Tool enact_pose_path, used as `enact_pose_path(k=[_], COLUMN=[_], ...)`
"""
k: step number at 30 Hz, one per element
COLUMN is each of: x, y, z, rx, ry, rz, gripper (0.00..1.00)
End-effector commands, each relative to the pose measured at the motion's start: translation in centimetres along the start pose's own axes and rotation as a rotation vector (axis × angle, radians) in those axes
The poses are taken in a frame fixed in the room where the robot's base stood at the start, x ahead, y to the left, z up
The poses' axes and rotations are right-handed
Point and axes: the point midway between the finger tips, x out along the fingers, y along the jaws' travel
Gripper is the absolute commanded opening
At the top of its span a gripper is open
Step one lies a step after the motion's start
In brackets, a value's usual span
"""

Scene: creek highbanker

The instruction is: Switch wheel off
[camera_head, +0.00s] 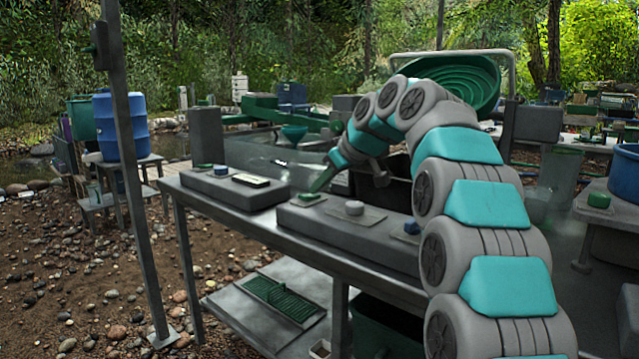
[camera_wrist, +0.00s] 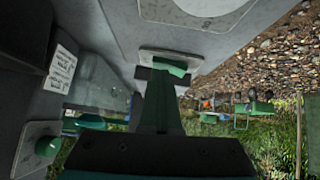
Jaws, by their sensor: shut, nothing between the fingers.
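A green spiral wheel (camera_head: 455,82) stands tilted behind my arm, partly hidden by it. A grey control box (camera_head: 370,238) on the bench carries a small green switch (camera_head: 309,197), a white round knob (camera_head: 354,208) and a blue knob (camera_head: 411,227). My gripper (camera_head: 319,184) is shut and empty, pointing down at the green switch. In the wrist view my gripper (camera_wrist: 160,82) has its tip at the green switch (camera_wrist: 171,67) on its pale plate; I cannot tell whether they touch. No readable label shows which control belongs to the wheel.
A second grey box (camera_head: 232,192) with small controls sits to the left on the bench. A post (camera_head: 125,170) stands in front at left. A green ribbed tray (camera_head: 282,297) lies on the lower shelf. Another green knob (camera_wrist: 47,147) shows at lower left in the wrist view.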

Motion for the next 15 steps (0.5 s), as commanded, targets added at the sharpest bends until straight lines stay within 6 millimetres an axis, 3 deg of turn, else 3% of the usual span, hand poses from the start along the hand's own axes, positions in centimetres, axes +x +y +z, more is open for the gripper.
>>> enact_pose_path(k=[15], x=[0.0], y=[-1.7], z=[-0.1], rx=[-0.001], ry=[-0.005], rz=[-0.003], gripper=[0.0])
